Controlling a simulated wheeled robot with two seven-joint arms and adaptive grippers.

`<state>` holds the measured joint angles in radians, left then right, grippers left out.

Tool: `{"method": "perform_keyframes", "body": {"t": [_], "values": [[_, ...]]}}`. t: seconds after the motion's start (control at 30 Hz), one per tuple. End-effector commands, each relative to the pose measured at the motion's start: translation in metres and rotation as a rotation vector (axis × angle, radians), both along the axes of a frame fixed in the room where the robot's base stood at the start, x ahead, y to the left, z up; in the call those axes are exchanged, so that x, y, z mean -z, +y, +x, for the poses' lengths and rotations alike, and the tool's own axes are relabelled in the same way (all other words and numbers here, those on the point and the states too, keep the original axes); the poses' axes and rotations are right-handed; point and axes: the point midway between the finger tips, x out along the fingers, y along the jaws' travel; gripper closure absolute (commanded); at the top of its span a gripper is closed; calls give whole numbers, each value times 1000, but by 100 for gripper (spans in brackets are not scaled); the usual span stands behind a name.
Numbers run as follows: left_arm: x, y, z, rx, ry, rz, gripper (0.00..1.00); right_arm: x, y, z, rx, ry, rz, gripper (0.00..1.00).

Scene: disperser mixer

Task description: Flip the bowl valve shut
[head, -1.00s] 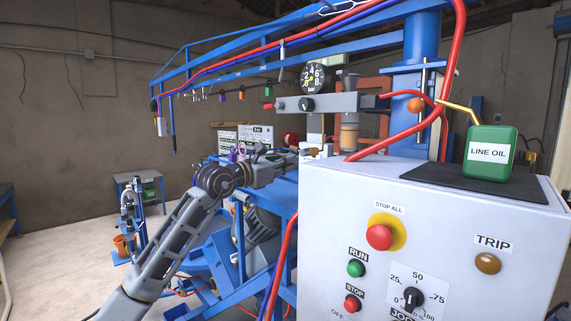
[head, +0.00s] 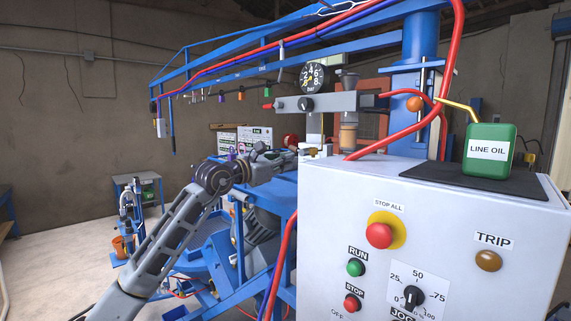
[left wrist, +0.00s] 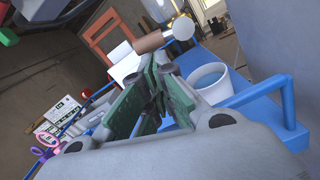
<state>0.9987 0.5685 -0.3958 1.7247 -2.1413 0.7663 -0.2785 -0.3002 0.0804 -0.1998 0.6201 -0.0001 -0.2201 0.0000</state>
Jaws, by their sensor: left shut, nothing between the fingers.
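The amber bowl (head: 348,138) hangs under a grey bar (head: 330,103) behind the control cabinet. In the left wrist view a brown cylinder (left wrist: 152,42) with a pale round end stands just beyond my fingers; it looks like this bowl. I cannot make out the bowl valve or its position clearly. My left gripper (head: 291,159) is left of and below the bowl, close to the cabinet's back corner. In the left wrist view its green-padded fingers (left wrist: 160,88) are shut and empty, apart from the brown cylinder. My right gripper is not in view.
The white control cabinet (head: 330,215) fills the right front and hides what lies behind it. A white cup (left wrist: 210,80) stands on a blue surface close to my fingers. A blue rail (left wrist: 262,95) runs beside it. Red hoses (head: 437,115) loop by the blue column.

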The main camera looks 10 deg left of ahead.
Motion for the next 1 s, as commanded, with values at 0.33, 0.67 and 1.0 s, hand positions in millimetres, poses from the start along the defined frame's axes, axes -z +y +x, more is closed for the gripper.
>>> {"method": "perform_keyframes", "body": {"t": [0.33,0.67,1.0], "values": [[-3,2,1,-1,-36,53,100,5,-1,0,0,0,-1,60],[-11,5,3,-2,-134,198,100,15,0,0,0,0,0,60],[-26,7,4,-1,-284,426,100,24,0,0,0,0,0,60]]}}
